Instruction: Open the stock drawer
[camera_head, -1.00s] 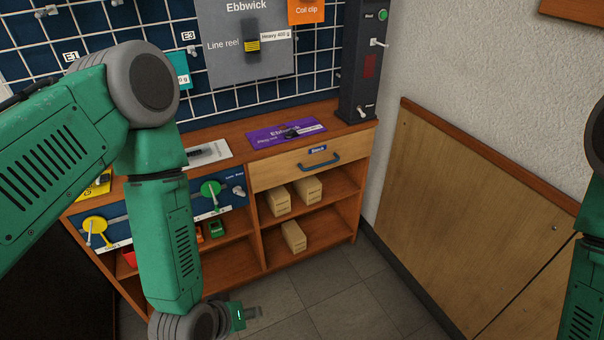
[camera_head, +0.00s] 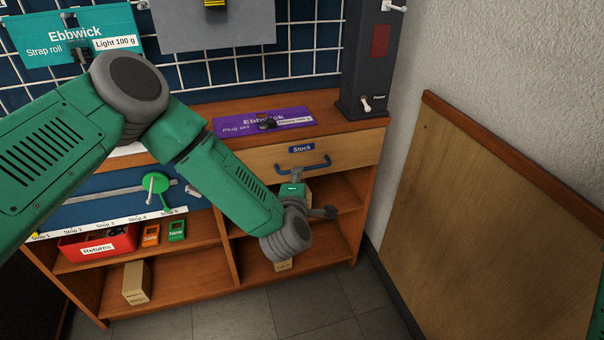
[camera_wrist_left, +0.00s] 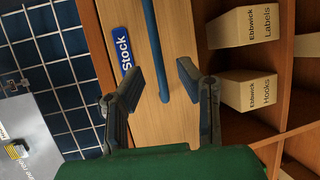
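The stock drawer (camera_head: 350,152) is shut, a pale wooden front under the bench top with a blue "Stock" label (camera_head: 302,148) and a blue bar handle (camera_head: 304,167). My left gripper (camera_head: 296,176) is just in front of the handle in the head view, partly hidden by its own wrist. In the left wrist view my left gripper (camera_wrist_left: 158,80) is open, its dark fingers on either side of the blue handle (camera_wrist_left: 153,45). A gap shows between handle and fingers; I cannot tell whether either touches. My right gripper is not in view.
Open shelves below the drawer hold cartons, including Labels (camera_wrist_left: 245,28) and Hooks (camera_wrist_left: 247,92) boxes. A red Returns bin (camera_head: 98,243) sits left. A purple plug set card (camera_head: 265,122) lies on the bench. A dark post (camera_head: 362,70) stands at the bench's right end.

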